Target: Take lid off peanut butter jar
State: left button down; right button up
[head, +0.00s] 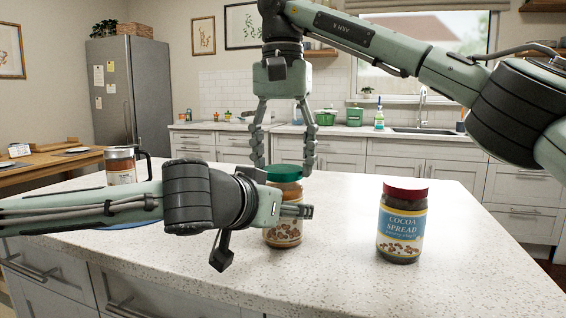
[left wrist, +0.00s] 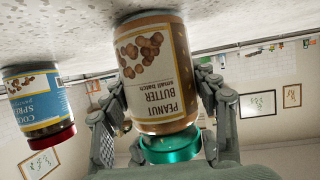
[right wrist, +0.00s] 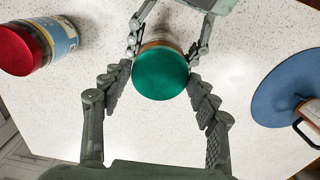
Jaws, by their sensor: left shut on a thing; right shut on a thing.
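The peanut butter jar (head: 283,232) stands on the white counter with its green lid (head: 285,173) at the top. In the left wrist view the jar (left wrist: 158,80) appears upside down, label facing the camera, with the lid (left wrist: 170,150) at its mouth; I cannot tell whether the lid is loose. My left gripper (head: 283,208) comes in from the left and is shut around the jar's body. My right gripper (head: 284,170) reaches down from above, its fingers on both sides of the lid (right wrist: 160,73) and shut on it.
A cocoa spread jar (head: 402,225) with a red lid stands to the right on the counter (head: 350,280).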

jog(key=shift+r, duration=0.65)
jog(key=shift+r, duration=2.05)
pick_arm(q)
jog(key=shift+c, duration=1.9)
grip_release()
